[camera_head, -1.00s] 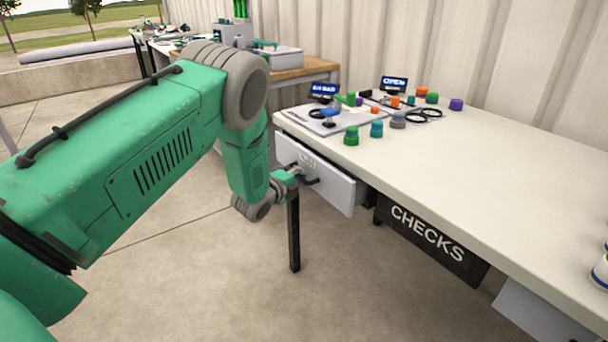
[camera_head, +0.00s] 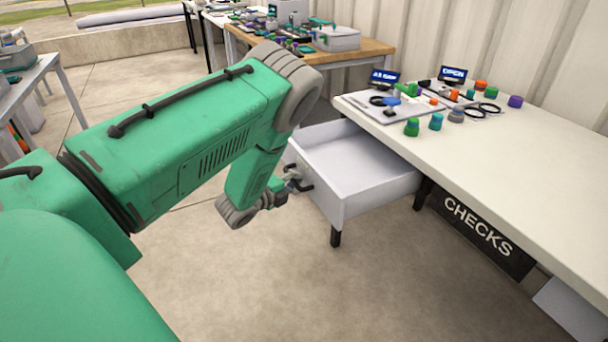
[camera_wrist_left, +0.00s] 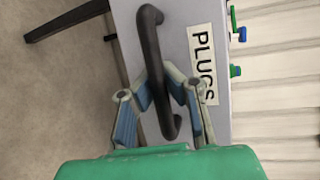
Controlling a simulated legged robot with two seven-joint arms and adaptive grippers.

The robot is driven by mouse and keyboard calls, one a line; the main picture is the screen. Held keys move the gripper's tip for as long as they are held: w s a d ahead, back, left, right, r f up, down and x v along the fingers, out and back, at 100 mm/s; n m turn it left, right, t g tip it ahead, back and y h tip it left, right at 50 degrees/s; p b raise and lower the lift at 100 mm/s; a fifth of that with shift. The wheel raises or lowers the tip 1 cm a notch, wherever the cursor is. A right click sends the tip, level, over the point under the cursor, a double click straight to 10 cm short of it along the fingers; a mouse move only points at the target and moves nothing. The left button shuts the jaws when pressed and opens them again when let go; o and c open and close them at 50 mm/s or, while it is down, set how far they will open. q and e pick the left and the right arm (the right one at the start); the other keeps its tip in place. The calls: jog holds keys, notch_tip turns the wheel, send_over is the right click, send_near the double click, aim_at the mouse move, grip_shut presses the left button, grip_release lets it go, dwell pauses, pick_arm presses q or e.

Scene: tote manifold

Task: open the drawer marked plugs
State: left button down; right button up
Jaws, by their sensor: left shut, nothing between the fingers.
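The plugs drawer (camera_head: 345,205) stands pulled well out from under the left end of the white table in the head view. Its white inside looks empty. In the left wrist view its front carries the PLUGS label (camera_wrist_left: 202,62) and a dark bar handle (camera_wrist_left: 152,60). My left gripper (camera_head: 294,182) is at the handle, in front of the drawer. In the left wrist view its fingers (camera_wrist_left: 168,88) lie at the handle's bar, which crosses between them; the jaws are shut with nothing gripped. I cannot tell how the tips touch the bar. My right gripper is out of view.
The white table (camera_head: 540,150) holds colored caps, clipboards and small signs at its far left end. A black CHECKS drawer front (camera_head: 480,235) is under the table. A wooden table (camera_head: 365,52) stands behind. The floor before the drawer is clear.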

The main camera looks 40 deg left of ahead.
pick_arm(q)
jog(key=shift+a, duration=0.15)
jog(key=c, duration=1.6)
grip_release()
jog(key=shift+s, duration=0.1)
jog(key=shift+o, duration=0.2)
jog(key=s+r, duration=0.2)
jog(key=s, duration=0.9)
jog(key=shift+s, duration=0.35)
